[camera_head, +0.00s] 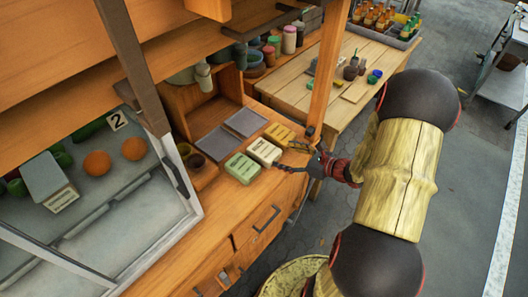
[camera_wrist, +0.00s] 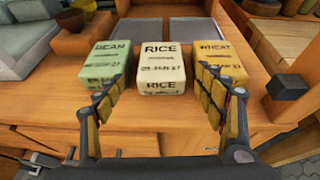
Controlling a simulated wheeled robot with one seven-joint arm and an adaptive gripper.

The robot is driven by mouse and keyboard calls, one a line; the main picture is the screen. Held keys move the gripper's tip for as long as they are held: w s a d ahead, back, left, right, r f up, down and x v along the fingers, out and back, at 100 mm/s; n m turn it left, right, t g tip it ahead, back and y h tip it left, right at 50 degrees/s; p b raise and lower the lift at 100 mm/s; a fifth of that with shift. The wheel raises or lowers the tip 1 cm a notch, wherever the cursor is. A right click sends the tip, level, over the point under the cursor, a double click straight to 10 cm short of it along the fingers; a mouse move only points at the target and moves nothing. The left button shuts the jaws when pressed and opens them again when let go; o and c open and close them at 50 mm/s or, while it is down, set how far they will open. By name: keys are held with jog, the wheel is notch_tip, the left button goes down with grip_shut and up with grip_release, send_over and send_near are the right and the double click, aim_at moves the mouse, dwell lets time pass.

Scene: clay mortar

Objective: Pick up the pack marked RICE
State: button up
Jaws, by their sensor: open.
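The pack marked RICE (camera_wrist: 162,66) is cream-white and stands in the middle of a row of three on the wooden counter, between the gripper's fingers in the wrist view but ahead of them. It also shows in the head view (camera_head: 264,152). The green BEAN pack (camera_wrist: 107,62) is at its left and the yellow WHEAT pack (camera_wrist: 222,62) at its right, with small gaps between. My gripper (camera_wrist: 163,100) is open and empty, its fingers spread wide in front of the packs. In the head view my gripper (camera_head: 306,160) is at the counter's front edge, near the RICE and yellow packs.
Two grey mats (camera_head: 246,122) lie behind the packs. Dark bowls (camera_head: 195,160) stand left of them. A wooden post (camera_head: 325,75) rises at the right of the counter. A glass-front case (camera_head: 95,190) is at the left.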

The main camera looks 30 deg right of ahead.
aim_at(265, 149)
jog(key=b+x, duration=0.1)
jog(key=x, duration=0.4)
jog(key=shift+d+f+b, duration=0.15)
jog(key=shift+f+b, duration=0.1)
jog(key=shift+b, duration=0.05)
jog(key=shift+b+x, duration=1.2)
jog(key=shift+x, duration=2.1)
jog(key=shift+r, duration=0.25)
jog(key=shift+c, duration=1.3)
jog(key=c, duration=0.7)
